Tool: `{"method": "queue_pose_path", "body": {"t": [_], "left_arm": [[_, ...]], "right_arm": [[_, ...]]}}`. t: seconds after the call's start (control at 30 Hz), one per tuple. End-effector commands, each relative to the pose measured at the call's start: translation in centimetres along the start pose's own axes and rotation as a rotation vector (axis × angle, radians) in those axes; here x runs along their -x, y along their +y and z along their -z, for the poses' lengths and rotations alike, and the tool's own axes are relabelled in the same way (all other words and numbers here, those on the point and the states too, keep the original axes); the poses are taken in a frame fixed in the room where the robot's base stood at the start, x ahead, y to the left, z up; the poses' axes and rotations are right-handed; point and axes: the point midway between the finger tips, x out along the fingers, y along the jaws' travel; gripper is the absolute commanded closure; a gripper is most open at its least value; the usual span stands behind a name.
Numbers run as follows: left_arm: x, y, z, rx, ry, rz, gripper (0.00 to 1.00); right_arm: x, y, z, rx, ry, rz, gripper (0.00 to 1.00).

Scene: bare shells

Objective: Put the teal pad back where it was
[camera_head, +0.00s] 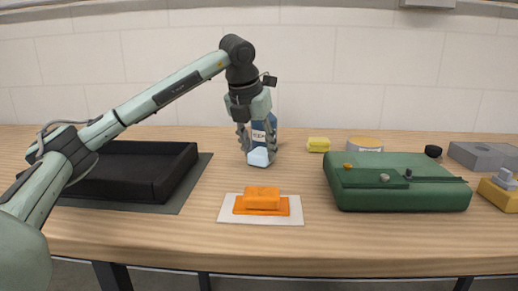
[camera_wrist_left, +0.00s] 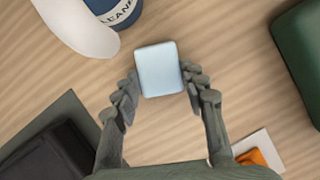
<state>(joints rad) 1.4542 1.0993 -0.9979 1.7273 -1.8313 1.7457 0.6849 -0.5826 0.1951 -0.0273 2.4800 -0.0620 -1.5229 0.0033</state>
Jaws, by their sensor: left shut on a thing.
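My left gripper (camera_head: 257,146) points down above the middle of the table. It is shut on a small pale blue, rounded pad (camera_head: 258,158), the only thing in view that fits the teal pad. In the left wrist view the pad (camera_wrist_left: 158,70) sits between the two fingertips (camera_wrist_left: 157,88), gripped at its sides. I cannot tell whether its underside touches the table. A blue cleaner bottle (camera_head: 271,122) stands close behind the gripper. It also shows in the left wrist view (camera_wrist_left: 112,10), near the pad. My right gripper is not in view.
An orange block (camera_head: 262,198) lies on a white mat (camera_head: 230,216) in front of the gripper. A black tray (camera_head: 125,178) on a dark mat (camera_head: 190,192) is left; a green case (camera_head: 400,197) is right. A yellow block (camera_head: 319,145) and tin (camera_head: 365,143) stand behind.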

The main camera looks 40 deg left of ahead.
Motion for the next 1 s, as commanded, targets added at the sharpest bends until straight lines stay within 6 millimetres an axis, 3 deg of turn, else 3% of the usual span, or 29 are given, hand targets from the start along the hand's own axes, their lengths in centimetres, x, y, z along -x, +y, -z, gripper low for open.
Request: {"method": "queue_pose_path", "body": {"t": [0.27, 0.3, 0.43, 0.8, 1.0], "left_arm": [[-0.1, 0.0, 0.1, 0.0, 0.0, 0.0, 0.81], [-0.1, 0.0, 0.0, 0.0, 0.0, 0.0, 0.53], [-0.1, 0.0, 0.0, 0.0, 0.0, 0.0, 0.37], [0.1, 0.0, -0.1, 0.0, 0.0, 0.001, 0.37], [3.4, -0.1, -0.2, 0.0, -0.004, 0.002, 0.37]], "right_arm": [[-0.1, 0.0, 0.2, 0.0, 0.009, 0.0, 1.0], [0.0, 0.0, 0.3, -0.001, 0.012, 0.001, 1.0], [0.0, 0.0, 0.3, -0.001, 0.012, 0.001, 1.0], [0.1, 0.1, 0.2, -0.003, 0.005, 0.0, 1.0], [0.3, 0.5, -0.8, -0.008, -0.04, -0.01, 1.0]]}}
